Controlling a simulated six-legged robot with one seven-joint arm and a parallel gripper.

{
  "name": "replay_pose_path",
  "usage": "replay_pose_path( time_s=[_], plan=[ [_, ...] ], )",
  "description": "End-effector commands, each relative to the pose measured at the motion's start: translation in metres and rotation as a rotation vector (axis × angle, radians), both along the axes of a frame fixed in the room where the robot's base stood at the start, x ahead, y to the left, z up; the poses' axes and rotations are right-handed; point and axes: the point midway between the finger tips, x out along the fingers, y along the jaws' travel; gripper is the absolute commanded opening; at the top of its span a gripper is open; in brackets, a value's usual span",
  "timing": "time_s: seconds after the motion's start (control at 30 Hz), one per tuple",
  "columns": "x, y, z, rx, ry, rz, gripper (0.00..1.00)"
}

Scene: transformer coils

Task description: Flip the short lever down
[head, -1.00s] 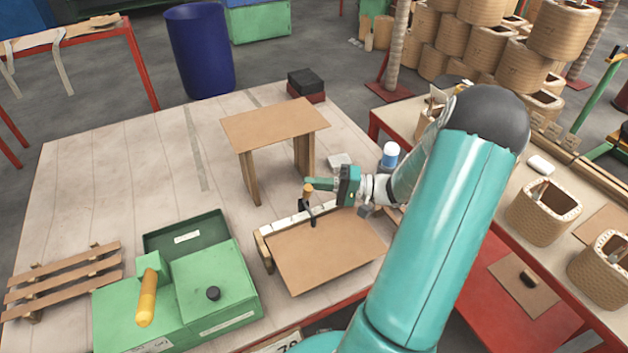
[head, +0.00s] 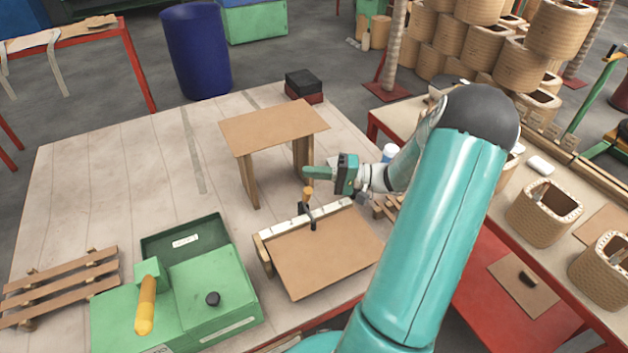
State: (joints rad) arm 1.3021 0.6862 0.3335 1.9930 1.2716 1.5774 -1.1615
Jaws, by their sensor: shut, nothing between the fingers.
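A small lever with an orange knob (head: 307,194) and a dark stem stands up at the white strip (head: 322,213) along the far edge of a brown board (head: 325,255). It is the shorter of two levers in view. The other lever is a thicker yellow handle (head: 146,305) on a green box (head: 210,290) at the lower left. My gripper (head: 306,172) points left, its green fingers shut and empty. In the picture it is just above the orange knob, with a small gap between them. The depth between them is hard to tell.
A small brown table (head: 270,125) stands right behind the lever. A wooden slatted rack (head: 60,285) lies at the left, and a black-and-red block (head: 304,86) sits at the back. The left middle of the pale worktable (head: 110,185) is clear.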

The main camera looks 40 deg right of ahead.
Motion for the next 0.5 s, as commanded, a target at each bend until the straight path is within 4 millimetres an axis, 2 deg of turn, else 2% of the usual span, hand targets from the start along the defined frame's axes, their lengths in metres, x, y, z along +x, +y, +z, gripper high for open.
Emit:
replay_pose_path(
  time_s=[0.03,0.3,0.5],
  plan=[
    [-0.010,-0.010,-0.004,0.001,0.004,-0.008,0.00],
    [-0.047,-0.048,-0.012,0.001,0.003,-0.007,0.00],
    [-0.063,-0.063,-0.014,0.001,0.001,-0.005,0.00]
  ],
)
